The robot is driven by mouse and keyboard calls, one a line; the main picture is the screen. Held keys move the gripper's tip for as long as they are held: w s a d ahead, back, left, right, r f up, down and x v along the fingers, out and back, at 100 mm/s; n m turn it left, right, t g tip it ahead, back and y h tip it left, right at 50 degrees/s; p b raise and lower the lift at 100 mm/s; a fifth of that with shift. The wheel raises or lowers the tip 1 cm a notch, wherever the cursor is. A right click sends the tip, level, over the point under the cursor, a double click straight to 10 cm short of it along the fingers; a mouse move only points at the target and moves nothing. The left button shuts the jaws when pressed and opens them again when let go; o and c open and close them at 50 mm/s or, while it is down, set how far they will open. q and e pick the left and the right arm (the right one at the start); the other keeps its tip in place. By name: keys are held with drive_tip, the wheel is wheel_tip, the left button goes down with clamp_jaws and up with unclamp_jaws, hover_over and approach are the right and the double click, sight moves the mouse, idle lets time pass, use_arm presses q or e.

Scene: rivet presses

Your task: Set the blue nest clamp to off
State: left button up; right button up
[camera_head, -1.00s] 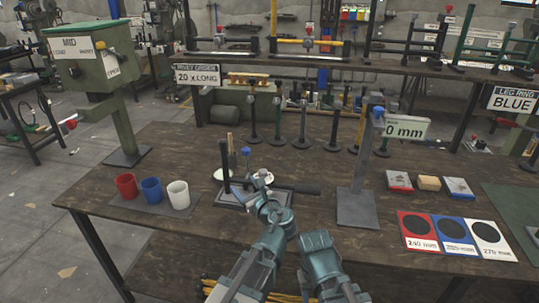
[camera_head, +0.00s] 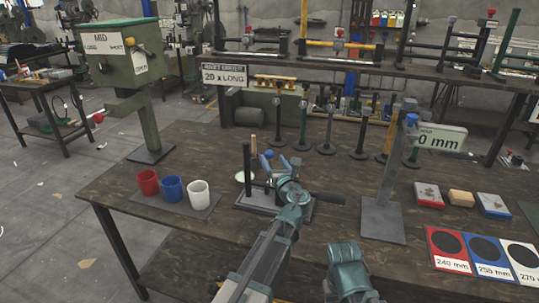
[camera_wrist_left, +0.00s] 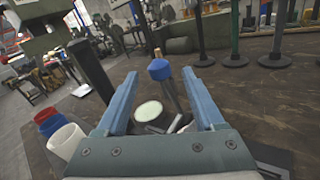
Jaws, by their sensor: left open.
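The blue knob of the nest clamp (camera_head: 268,154) stands up from a small press fixture (camera_head: 262,203) on the dark table. In the left wrist view the same blue knob (camera_wrist_left: 159,69) tops a short grey lever that leans. My left gripper (camera_head: 277,163) is open above the fixture. In the wrist view its two fingertips (camera_wrist_left: 160,77) lie one on each side of the knob, with gaps; I cannot tell whether they reach its depth. My left gripper hides much of the fixture in the head view.
Red (camera_head: 147,182), blue (camera_head: 172,188) and white (camera_head: 198,194) cups stand left. A grey stand (camera_head: 383,220) is at right. Several rods stand behind.

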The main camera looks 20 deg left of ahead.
sight(271, 156)
use_arm(q)
drive_tip(key=shift+x, duration=2.3)
clamp_jaws()
